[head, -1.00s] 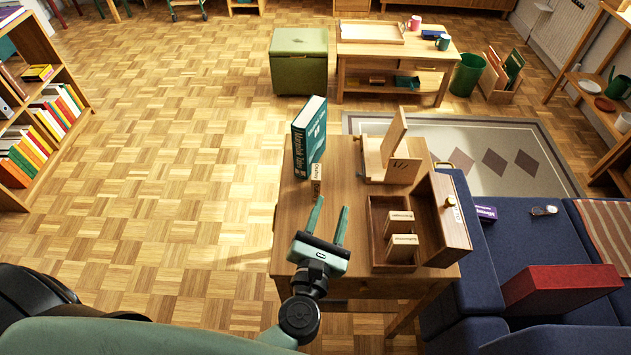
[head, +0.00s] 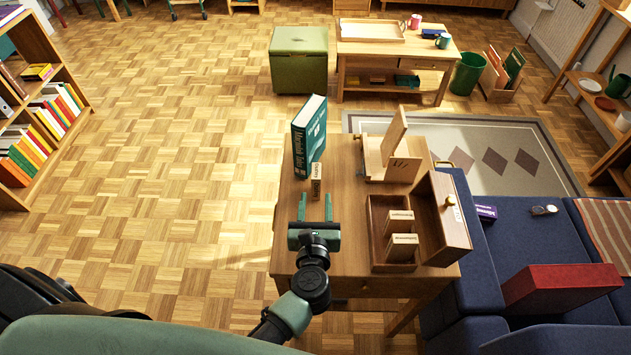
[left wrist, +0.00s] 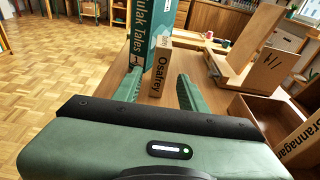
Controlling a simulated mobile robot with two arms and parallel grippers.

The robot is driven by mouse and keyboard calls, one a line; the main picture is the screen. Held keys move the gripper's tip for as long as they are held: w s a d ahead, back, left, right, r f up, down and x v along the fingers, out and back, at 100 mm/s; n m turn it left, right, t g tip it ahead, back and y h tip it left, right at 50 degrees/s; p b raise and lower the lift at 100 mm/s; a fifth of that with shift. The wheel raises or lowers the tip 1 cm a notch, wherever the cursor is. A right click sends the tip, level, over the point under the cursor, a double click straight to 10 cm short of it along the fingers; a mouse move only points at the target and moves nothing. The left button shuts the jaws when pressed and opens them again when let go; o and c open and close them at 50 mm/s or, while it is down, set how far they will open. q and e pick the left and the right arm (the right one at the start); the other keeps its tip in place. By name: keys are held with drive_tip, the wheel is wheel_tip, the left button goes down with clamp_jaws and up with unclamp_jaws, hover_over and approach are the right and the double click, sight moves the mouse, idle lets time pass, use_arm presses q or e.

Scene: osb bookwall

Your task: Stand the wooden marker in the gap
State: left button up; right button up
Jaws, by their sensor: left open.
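A small wooden marker (head: 316,182) lettered "Osafrey" stands upright on the wooden table, in front of a green book (head: 310,135) that also stands upright. The marker shows in the left wrist view (left wrist: 159,70), with the green book (left wrist: 146,35) behind it. My left gripper (head: 315,207) is open and empty, low over the table's left side, its fingers pointing at the marker. In the left wrist view the marker appears between the two fingers (left wrist: 160,82), close to the tips. I see no contact. My right gripper is not in view.
An open wooden box (head: 376,258) with lettered wooden blocks stands right of my gripper, beside a tilted drawer-like box (head: 453,215). A wooden stand with an upright board (head: 394,137) is behind them. A blue sofa (head: 490,265) borders the table's right.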

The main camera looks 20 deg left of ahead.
sight(316, 187)
use_arm(q)
drive_tip(key=shift+w+a, duration=0.1)
drive_tip(key=shift+w, duration=0.15)
idle(0.4)
drive_tip(key=shift+w+a+f, duration=0.1)
drive_tip(key=shift+w+f, duration=0.05)
drive_tip(key=shift+w, duration=0.15)
drive_tip(key=shift+b+x, duration=0.55)
drive_tip(key=shift+x, duration=2)
clamp_jaws()
drive_tip(key=shift+r, duration=0.3)
drive_tip(key=shift+f+v, duration=0.2)
drive_tip(key=shift+v, duration=0.65)
drive_tip(key=shift+f+v, duration=0.2)
drive_tip(key=shift+v, duration=0.7)
drive_tip(key=shift+f+v, duration=0.2)
drive_tip(key=shift+v, duration=0.65)
drive_tip(key=shift+f+v, duration=0.1)
drive_tip(key=shift+v, duration=0.75)
drive_tip(key=shift+f+v, duration=0.15)
drive_tip(key=shift+v, duration=0.7)
